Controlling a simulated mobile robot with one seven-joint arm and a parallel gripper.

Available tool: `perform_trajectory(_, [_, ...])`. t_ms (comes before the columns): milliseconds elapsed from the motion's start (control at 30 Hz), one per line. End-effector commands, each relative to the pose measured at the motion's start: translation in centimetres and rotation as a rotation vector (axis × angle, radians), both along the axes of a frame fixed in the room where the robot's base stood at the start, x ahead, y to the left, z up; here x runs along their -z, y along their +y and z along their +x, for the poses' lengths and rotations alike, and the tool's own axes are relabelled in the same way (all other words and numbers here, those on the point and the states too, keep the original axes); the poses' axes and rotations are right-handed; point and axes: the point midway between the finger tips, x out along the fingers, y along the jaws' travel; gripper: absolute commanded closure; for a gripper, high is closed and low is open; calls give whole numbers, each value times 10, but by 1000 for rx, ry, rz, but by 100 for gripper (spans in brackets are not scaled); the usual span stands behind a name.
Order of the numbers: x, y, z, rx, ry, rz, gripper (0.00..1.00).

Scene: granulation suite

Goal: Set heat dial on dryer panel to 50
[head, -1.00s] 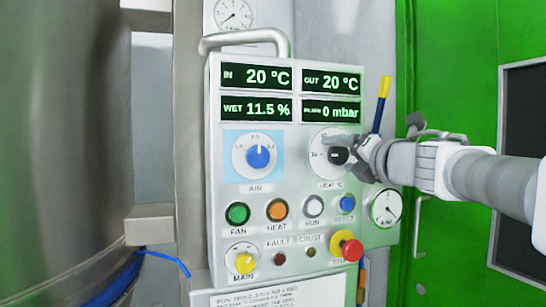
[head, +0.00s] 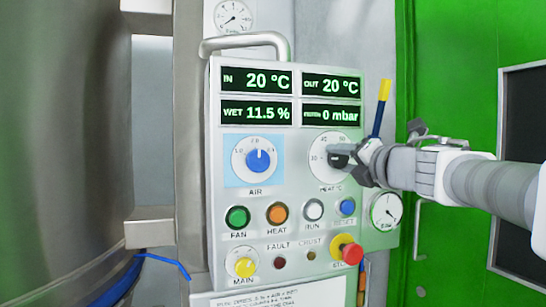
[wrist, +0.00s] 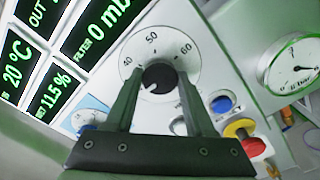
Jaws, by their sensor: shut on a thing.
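The heat dial is a black knob (wrist: 159,76) on a round white scale plate (wrist: 152,50) on the dryer panel (head: 293,170). The wrist view shows the marks 40, 50 and 60 around its upper edge. A small white mark on the knob faces lower left there, away from 50; the plate beyond it is partly hidden by a finger. My gripper (wrist: 160,84) has its two fingers on either side of the knob and is shut on it. In the head view my gripper (head: 347,160) reaches the dial from the right and hides part of its plate.
The blue air dial (head: 258,159) is left of the heat dial. Displays (head: 290,95) above read 20 °C, 20 °C, 11.5 % and 0 mbar. Push buttons and a red emergency stop (head: 351,253) sit below. A gauge (head: 386,210) is at lower right.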

Motion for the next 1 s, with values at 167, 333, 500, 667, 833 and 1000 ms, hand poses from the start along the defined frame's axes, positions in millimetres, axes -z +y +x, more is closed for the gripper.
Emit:
perform_trajectory(167, [-3,0,0,0,31,98,100])
perform_trajectory(333, [-4,0,0,0,72,238,100])
perform_trajectory(500, [-4,0,0,-1,117,393,100])
perform_trajectory(667, [-4,0,0,0,159,541,100])
perform_trajectory(833, [-4,0,0,0,203,697,100])
perform_trajectory(1000, [-3,-1,0,2,248,853,100])
